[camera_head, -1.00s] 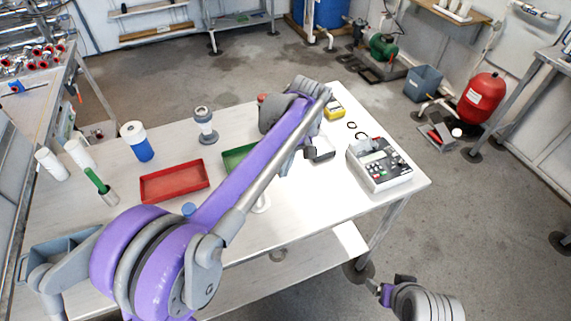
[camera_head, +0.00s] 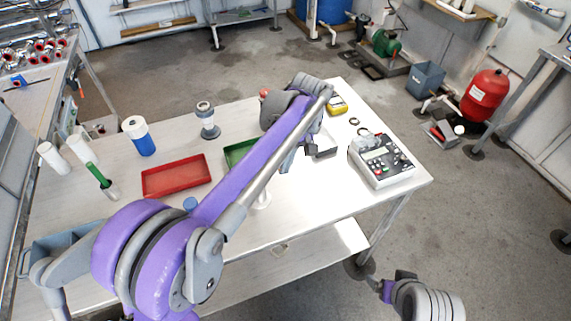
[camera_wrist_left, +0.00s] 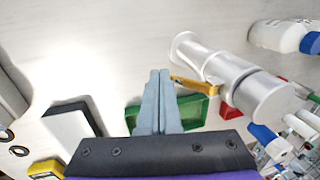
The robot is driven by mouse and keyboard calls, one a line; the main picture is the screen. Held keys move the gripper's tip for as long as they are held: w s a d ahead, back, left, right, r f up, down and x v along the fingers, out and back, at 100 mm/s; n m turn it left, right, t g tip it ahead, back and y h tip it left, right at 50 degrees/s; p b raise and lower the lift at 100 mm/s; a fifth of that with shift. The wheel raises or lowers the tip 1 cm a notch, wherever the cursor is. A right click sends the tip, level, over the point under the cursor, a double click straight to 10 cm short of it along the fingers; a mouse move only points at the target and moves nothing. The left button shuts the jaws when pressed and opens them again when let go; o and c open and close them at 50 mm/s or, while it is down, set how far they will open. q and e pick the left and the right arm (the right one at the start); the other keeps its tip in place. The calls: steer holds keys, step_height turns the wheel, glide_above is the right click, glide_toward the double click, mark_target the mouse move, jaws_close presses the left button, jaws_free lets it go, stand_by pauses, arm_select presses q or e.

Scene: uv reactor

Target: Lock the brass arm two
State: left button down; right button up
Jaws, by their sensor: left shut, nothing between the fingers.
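In the left wrist view a silver-white cylindrical body (camera_wrist_left: 229,72) with wide end flanges stands right of my gripper. A short brass-yellow arm (camera_wrist_left: 190,86) sticks out from its side toward my fingers. My left gripper (camera_wrist_left: 160,76) is shut and empty, its tips just left of the brass arm; I cannot tell whether they touch. In the head view my left gripper (camera_head: 285,162) shows small below the forearm, over the table. There the cylinder is largely hidden behind my arm. My right arm is at the lower right; its fingers are unclear.
Green (camera_head: 238,153) and red (camera_head: 176,177) trays stand on the white table (camera_head: 310,205). A control box (camera_head: 381,159), yellow meter (camera_head: 337,104) and white-grey box (camera_head: 324,145) stand right of my gripper. A white bottle (camera_wrist_left: 279,35) is beyond the cylinder. Table space at front right is clear.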

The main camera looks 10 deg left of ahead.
arm_select(q)
steer(key=shift+a, duration=0.1)
stand_by(0.6)
steer(key=shift+s+a+r, duration=0.2)
steer(key=shift+s+a, duration=0.25)
steer(key=shift+a, duration=0.1)
steer(key=shift+r, duration=0.1)
arm_select(e)
steer(key=shift+r, duration=0.2)
